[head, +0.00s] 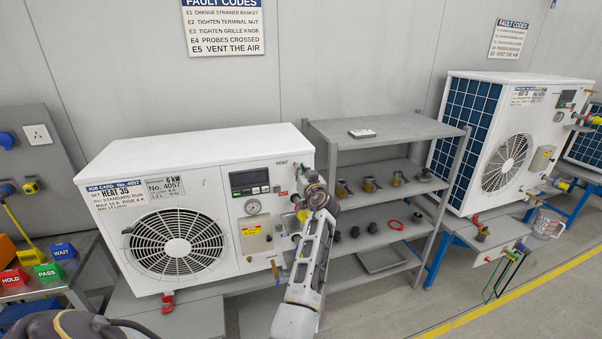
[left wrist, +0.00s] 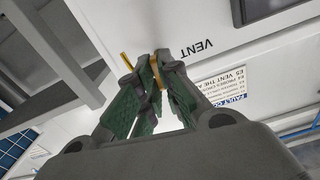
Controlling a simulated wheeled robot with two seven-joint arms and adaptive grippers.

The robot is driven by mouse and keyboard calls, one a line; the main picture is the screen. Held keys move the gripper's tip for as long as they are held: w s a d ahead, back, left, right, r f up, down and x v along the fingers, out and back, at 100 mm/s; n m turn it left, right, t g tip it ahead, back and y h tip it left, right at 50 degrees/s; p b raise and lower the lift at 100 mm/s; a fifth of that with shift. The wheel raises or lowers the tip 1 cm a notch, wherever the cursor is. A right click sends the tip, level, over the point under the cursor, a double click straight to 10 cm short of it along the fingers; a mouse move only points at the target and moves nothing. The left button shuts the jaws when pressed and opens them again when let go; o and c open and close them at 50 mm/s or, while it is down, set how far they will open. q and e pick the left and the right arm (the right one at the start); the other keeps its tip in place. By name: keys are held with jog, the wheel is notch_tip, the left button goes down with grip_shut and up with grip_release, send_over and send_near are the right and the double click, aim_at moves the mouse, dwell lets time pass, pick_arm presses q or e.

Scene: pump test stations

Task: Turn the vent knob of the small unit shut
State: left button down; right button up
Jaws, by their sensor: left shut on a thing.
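The small white unit (head: 200,200) stands on a grey bench, with a fan grille, display and gauge on its front. The word VENT is printed at its upper right and also shows in the left wrist view. My left gripper (head: 303,176) is at the unit's right end, just beside that label. In the left wrist view its green-padded fingers (left wrist: 150,80) are shut on a small brass-coloured part, the vent knob (left wrist: 157,79). The fingers cover most of the knob, and its turned position cannot be told. In the head view the knob is hidden. My right gripper is not in view.
A grey shelf rack (head: 385,130) with several fittings stands close right of the unit. A second white unit (head: 510,140) is farther right. A thin yellow part (left wrist: 127,62) shows beside the fingers. HOLD, PASS and WAIT blocks lie at the left.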

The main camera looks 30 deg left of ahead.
pick_arm(q)
jog(key=shift+m+b, duration=0.35)
jog(key=shift+m, duration=0.05)
jog(key=shift+w+d+f+m, duration=0.1)
jog(key=shift+m, duration=3.85)
jog(key=shift+w+d+f+m, duration=0.1)
jog(key=shift+m, duration=3.85)
jog(key=c, duration=1.6)
grip_release()
jog(key=shift+f, duration=0.1)
jog(key=shift+d, duration=0.1)
